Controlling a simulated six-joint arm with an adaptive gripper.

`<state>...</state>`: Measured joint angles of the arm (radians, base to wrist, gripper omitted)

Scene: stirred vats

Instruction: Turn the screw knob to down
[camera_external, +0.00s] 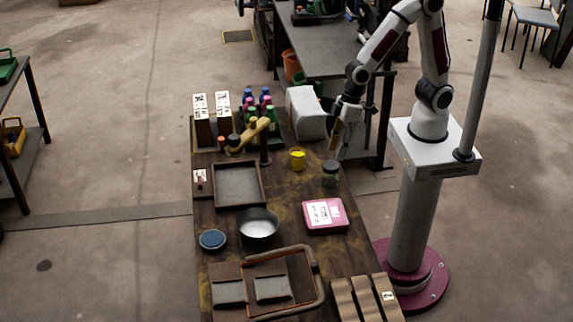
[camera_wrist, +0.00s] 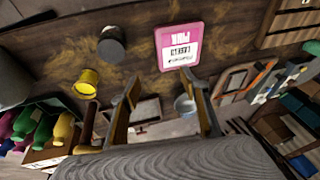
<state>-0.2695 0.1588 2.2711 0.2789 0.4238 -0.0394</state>
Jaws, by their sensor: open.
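I cannot make out for certain which part is the screw knob. A wooden lever-like piece (camera_external: 250,136) beside a dark post (camera_external: 264,148) lies on the far part of the workbench, with a small orange-red cap (camera_external: 221,143) and a dark cap (camera_external: 234,140) to its left. My gripper (camera_external: 338,150) hangs above the bench's right edge, near the white box. In the wrist view my gripper (camera_wrist: 159,82) has its two fingers spread, with nothing held between them. The tray and the pan show beyond the gap.
On the bench stand a yellow cup (camera_external: 297,159), dark jar (camera_external: 331,174), pink scale-like box (camera_external: 325,214), tray (camera_external: 264,190), pan (camera_external: 259,226) and blue-topped round (camera_external: 212,240). Several bottles (camera_external: 256,108) and a white box (camera_external: 308,112) are at the back. The cup also shows in the wrist view (camera_wrist: 87,82).

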